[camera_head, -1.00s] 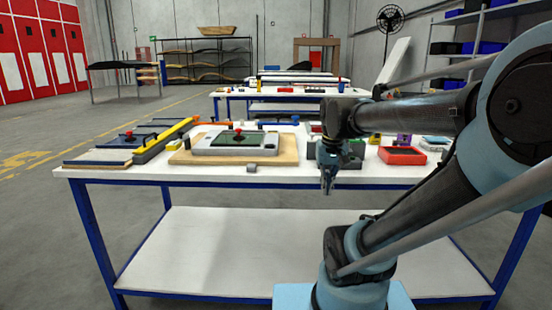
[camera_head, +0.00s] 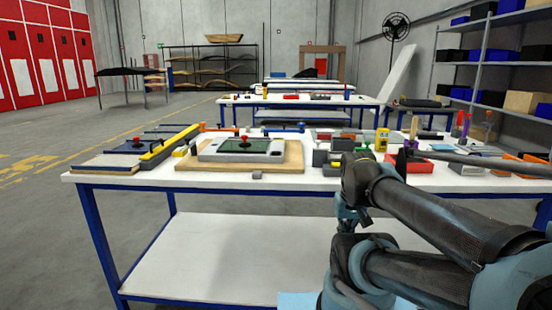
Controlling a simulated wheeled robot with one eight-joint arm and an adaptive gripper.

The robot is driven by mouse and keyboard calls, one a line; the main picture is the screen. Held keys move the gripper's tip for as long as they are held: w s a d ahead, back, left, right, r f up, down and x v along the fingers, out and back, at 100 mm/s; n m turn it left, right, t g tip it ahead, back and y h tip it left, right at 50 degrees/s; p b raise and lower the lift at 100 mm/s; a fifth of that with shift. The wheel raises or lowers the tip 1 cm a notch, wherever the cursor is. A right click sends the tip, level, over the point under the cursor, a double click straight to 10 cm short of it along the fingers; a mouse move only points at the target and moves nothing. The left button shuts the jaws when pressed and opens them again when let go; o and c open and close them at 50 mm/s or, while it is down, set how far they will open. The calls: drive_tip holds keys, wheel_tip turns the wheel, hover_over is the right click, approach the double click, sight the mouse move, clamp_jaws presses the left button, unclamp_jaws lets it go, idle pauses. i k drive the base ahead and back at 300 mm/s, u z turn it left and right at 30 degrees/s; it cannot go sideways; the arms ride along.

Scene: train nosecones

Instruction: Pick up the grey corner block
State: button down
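A small grey block (camera_head: 257,174) sits at the front edge of the white-topped table (camera_head: 120,181), in front of the wooden board. It may be the grey corner block, but it is too small to tell its shape. Larger grey blocks (camera_head: 320,158) stand further right on the table, close behind my arm. My gripper (camera_head: 346,217) hangs below my wrist in front of the table edge, to the right of the small block and apart from it. Its fingertips are small and partly hidden by my arm, so I cannot tell whether it is open.
A wooden board (camera_head: 294,158) carries a grey panel (camera_head: 235,157) with a red knob. A yellow bar (camera_head: 170,144) lies to its left. A red tray (camera_head: 411,165) and a yellow item (camera_head: 382,140) stand to the right. The lower shelf (camera_head: 205,255) is bare.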

sight(256, 175)
drive_tip(key=u, duration=1.3)
drive_tip(key=k, duration=1.3)
drive_tip(key=z, duration=0.75)
drive_tip(key=i, duration=1)
drive_tip(key=u, duration=0.05)
